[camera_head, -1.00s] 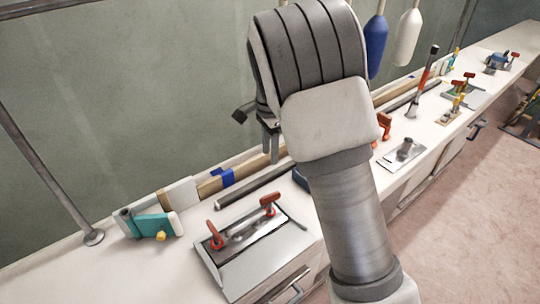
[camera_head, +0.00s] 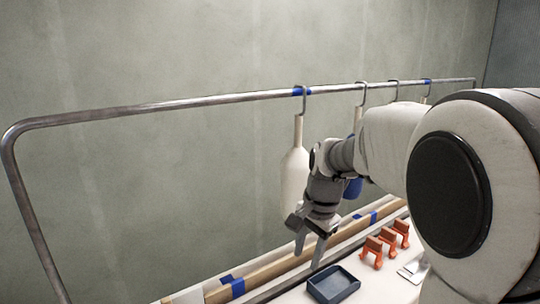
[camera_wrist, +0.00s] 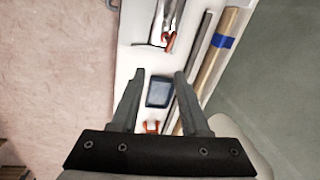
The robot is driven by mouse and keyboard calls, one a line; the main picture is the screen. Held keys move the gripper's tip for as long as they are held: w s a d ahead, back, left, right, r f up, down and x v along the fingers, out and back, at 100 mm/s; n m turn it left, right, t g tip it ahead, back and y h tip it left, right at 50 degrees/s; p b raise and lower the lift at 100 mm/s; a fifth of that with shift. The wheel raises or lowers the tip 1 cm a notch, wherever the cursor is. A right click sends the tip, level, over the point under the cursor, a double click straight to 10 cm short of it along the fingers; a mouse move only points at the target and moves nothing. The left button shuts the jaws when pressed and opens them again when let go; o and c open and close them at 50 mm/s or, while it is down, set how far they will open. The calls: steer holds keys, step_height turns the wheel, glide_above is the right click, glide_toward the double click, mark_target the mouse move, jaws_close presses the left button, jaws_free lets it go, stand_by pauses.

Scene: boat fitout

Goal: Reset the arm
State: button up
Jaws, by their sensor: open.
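My gripper (camera_head: 309,246) hangs above the white bench, pointing down, with its fingers spread and nothing between them. In the wrist view my gripper (camera_wrist: 157,75) shows two dark fingers apart, above the bench. A dark blue shallow tray (camera_wrist: 159,91) lies below on the bench and shows between the fingers. In the head view the empty tray (camera_head: 333,285) is just right of and below the fingertips. My arm covers much of the right side of the head view.
A metal rail (camera_head: 200,103) with hooks carries a white fender (camera_head: 294,178) and a blue one (camera_head: 353,187) partly behind my arm. Orange clamps (camera_head: 383,245) stand on the bench. A wooden strip with blue tape (camera_head: 238,287) lies along the back. Pinkish floor (camera_wrist: 50,80) lies beside the bench.

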steer(key=s+d+r+n+t, duration=0.1)
steer(key=s+d+n, duration=0.1)
steer(key=s, duration=0.5)
steer(key=s+d+r+n+t, duration=0.1)
steer(key=s+d+r+n, duration=0.1)
steer(key=s+n, duration=0.2)
steer(key=s+d+r+n+t+h, duration=0.1)
steer(key=s+d+r+n+t, duration=0.1)
steer(key=s, duration=0.8)
steer(key=shift+s+r+n, duration=0.2)
steer(key=shift+s+n, duration=0.1)
steer(key=shift+n, duration=0.5)
